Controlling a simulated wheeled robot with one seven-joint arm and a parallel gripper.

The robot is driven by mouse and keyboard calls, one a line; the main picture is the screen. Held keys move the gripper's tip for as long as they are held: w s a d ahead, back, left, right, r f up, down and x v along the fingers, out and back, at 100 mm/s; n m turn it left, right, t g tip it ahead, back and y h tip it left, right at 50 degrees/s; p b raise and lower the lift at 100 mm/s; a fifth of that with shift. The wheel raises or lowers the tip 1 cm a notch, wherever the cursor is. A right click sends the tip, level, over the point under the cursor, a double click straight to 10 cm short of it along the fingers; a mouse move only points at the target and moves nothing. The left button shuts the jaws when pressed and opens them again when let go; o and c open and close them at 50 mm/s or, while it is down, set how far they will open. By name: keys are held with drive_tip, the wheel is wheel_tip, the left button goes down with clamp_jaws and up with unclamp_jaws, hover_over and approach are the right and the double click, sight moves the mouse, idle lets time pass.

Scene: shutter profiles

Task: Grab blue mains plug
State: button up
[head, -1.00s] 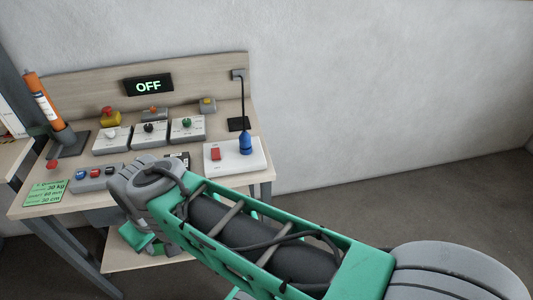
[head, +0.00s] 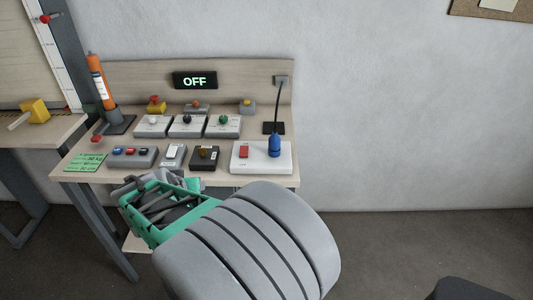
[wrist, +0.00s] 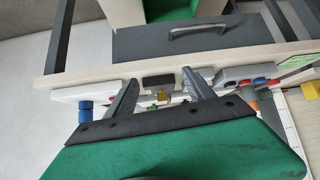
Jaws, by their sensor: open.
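The blue mains plug (head: 274,146) stands upright on the white base (head: 248,157) at the right of the bench, with a black cable rising from it to a wall socket. A red switch (head: 244,152) is beside it. In the wrist view, which is upside down, the blue plug (wrist: 85,112) is at the left, beside the white base (wrist: 80,92). My gripper (wrist: 160,78) is open and empty, its two fingers apart in front of the bench edge. The plug is outside the fingers, left of them in that view.
Several control boxes (head: 187,126) with knobs and buttons stand left of the white base. An orange tube (head: 99,82) is in a holder at the left. An OFF display (head: 195,80) is on the back panel. A drawer handle (wrist: 196,28) shows below the bench top.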

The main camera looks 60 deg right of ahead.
drive_tip(key=s+d+f+m+h, duration=0.1)
drive_tip(key=d, duration=0.3)
drive_tip(key=s+d+f+m+g+h+b, duration=0.1)
drive_tip(key=s+d, duration=0.1)
drive_tip(key=d, duration=0.2)
drive_tip(key=s+d+f+m+h+b, duration=0.1)
drive_tip(key=d+h, duration=0.1)
drive_tip(key=d, duration=0.2)
drive_tip(key=shift+s+m+g, duration=0.3)
drive_tip(key=m+g+h+b, duration=0.2)
drive_tip(key=h, duration=0.4)
approach(272, 144)
drive_tip(key=d, duration=0.2)
drive_tip(key=d+f, duration=0.1)
drive_tip(key=d, duration=0.1)
drive_tip(key=shift+w+d+f, duration=0.15)
drive_tip(key=shift+w, duration=0.05)
drive_tip(key=d, duration=0.2)
drive_tip(key=d+p, duration=0.1)
drive_tip(key=d, duration=0.2)
drive_tip(key=d+r+p, duration=0.1)
drive_tip(key=d, duration=0.1)
drive_tip(key=shift+d+r, duration=0.1)
drive_tip(key=shift+d, duration=0.1)
drive_tip(key=shift+w+d, duration=0.15)
drive_tip(key=shift+d, duration=0.05)
clamp_jaws()
